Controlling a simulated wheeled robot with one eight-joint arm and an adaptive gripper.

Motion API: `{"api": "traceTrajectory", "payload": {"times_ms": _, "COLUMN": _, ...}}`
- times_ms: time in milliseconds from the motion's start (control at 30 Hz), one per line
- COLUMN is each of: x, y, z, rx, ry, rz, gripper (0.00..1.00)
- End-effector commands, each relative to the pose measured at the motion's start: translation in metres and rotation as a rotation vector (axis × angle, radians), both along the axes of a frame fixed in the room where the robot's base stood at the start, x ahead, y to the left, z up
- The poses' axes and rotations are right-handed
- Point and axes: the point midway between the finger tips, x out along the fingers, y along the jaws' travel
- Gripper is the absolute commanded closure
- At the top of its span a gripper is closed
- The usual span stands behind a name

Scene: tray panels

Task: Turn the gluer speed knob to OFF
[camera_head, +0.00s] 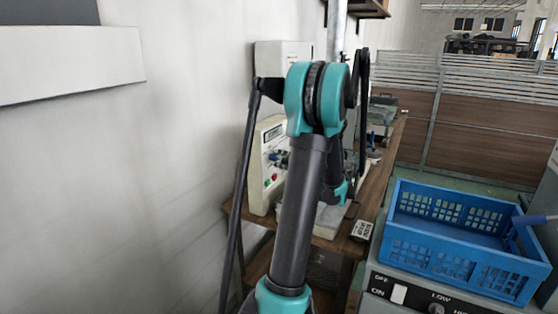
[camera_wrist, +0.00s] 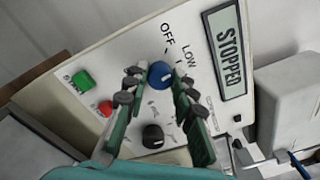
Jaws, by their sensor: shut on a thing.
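The gluer panel (camera_wrist: 130,52) is a pale control box, tilted in the wrist view; it also shows in the head view (camera_head: 262,187) beside the wall. Its blue speed knob (camera_wrist: 160,72) sits below the printed words OFF and LOW. My gripper (camera_wrist: 160,78) is shut on the blue knob, one fingertip on each side. A small pale mark shows on the knob, but I cannot tell exactly which label it points at. The display (camera_wrist: 228,50) reads STOPPED. In the head view my arm hides most of the gripper and knob.
A green button (camera_wrist: 82,79), a red button (camera_wrist: 105,108) and a black knob (camera_wrist: 153,136) are close to my fingers. A blue crate (camera_head: 440,262) stands on another machine (camera_head: 405,292) at right. The wall is close on the left.

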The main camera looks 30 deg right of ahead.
Motion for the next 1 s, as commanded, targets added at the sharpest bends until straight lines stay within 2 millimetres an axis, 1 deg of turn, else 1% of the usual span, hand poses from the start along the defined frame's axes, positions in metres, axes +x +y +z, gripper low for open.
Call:
{"api": "traceTrajectory", "payload": {"times_ms": 600, "x": -0.0001, "y": -0.0004, "z": -0.0013, "rx": -0.451, "ry": -0.264, "rz": 0.001, "gripper": 1.0}}
{"api": "traceTrajectory", "payload": {"times_ms": 800, "x": -0.0002, "y": -0.0005, "z": -0.0015, "rx": -0.553, "ry": -0.323, "rz": 0.0, "gripper": 1.0}}
{"api": "traceTrajectory", "payload": {"times_ms": 1000, "x": -0.0002, "y": -0.0005, "z": -0.0017, "rx": -0.615, "ry": -0.36, "rz": 0.0, "gripper": 1.0}}
